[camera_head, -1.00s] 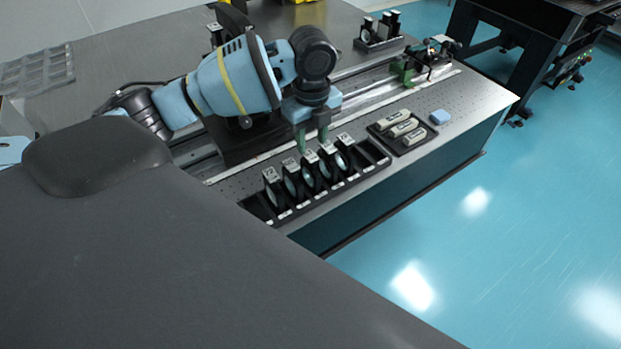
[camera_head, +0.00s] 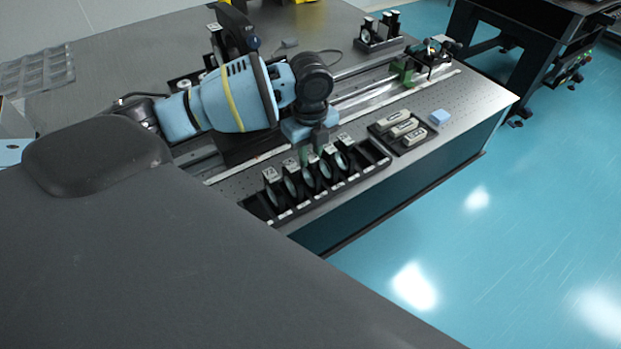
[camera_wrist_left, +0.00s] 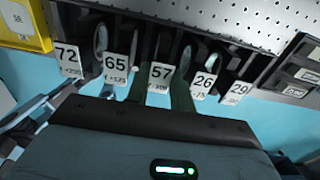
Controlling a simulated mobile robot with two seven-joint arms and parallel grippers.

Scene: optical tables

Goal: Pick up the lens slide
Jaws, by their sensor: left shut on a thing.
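Several lens slides stand upright in a row in a black rack (camera_head: 375,157) near the front edge of the optical table. Each has a round lens and a white number tag. In the left wrist view the tags read 72, 65, 57, 26 and 29. My left gripper (camera_head: 312,151) reaches down over the middle of the row. Its green fingers (camera_wrist_left: 160,88) lie on either side of the slide tagged 57 (camera_wrist_left: 160,76) and are shut on it. That slide still stands in line with the others; its lens is mostly hidden. My right gripper is out of view.
A rail (camera_head: 365,93) with mounted green and black parts runs behind. A small black holder (camera_head: 372,44) stands farther back. Neighbouring slides are close beside the fingers.

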